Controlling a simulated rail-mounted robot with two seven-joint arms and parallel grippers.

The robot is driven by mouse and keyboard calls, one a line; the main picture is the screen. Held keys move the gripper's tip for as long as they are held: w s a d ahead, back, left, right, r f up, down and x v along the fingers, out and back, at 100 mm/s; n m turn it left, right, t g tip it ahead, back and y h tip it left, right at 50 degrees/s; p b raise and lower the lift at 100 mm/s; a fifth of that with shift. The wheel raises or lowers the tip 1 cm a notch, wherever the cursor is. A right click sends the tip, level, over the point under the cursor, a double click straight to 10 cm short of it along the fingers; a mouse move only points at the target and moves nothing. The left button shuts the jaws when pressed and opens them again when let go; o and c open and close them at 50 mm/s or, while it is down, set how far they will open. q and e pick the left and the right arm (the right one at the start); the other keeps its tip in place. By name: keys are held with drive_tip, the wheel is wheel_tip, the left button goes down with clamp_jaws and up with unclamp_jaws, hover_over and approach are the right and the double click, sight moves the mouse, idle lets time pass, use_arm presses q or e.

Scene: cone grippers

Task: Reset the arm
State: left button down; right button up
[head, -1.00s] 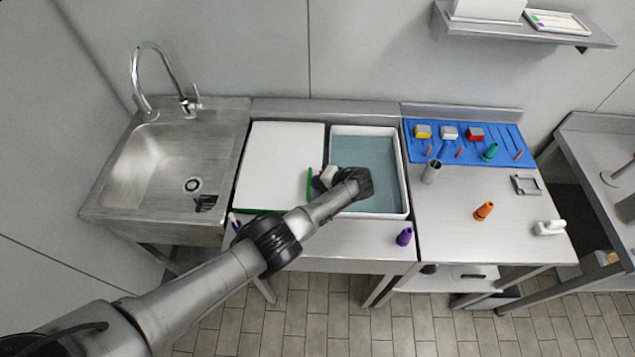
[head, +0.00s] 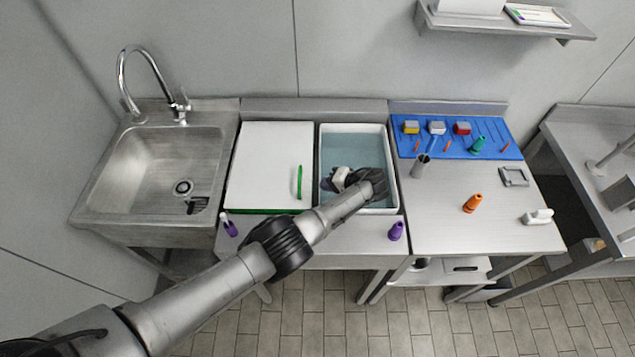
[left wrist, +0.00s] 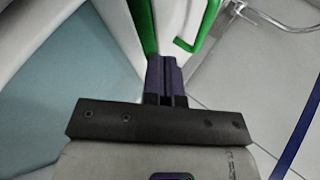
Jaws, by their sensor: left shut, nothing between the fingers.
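My left arm (head: 205,292) reaches in from the lower left of the head view. My left gripper (head: 328,184) is over the white tray (head: 397,178) with a blue-grey inside, just right of the white board. In the left wrist view its dark fingers (left wrist: 165,72) are together with nothing between them. The wrist partly hides the tray's interior. My right arm and gripper do not show.
A white board (head: 265,165) with a green handle (head: 299,182) lies left of the tray, beside a sink (head: 150,165). Purple cones (head: 396,231) (head: 229,226) stand along the front edge. An orange cone (head: 473,203) and metal cup (head: 421,165) stand right, before a blue mat (head: 455,150).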

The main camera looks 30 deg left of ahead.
use_arm(q)
drive_tip(key=shift+v, duration=1.6)
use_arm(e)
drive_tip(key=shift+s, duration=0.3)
use_arm(q)
drive_tip(key=shift+w+a+r, duration=0.1)
drive_tip(key=shift+w, duration=0.1)
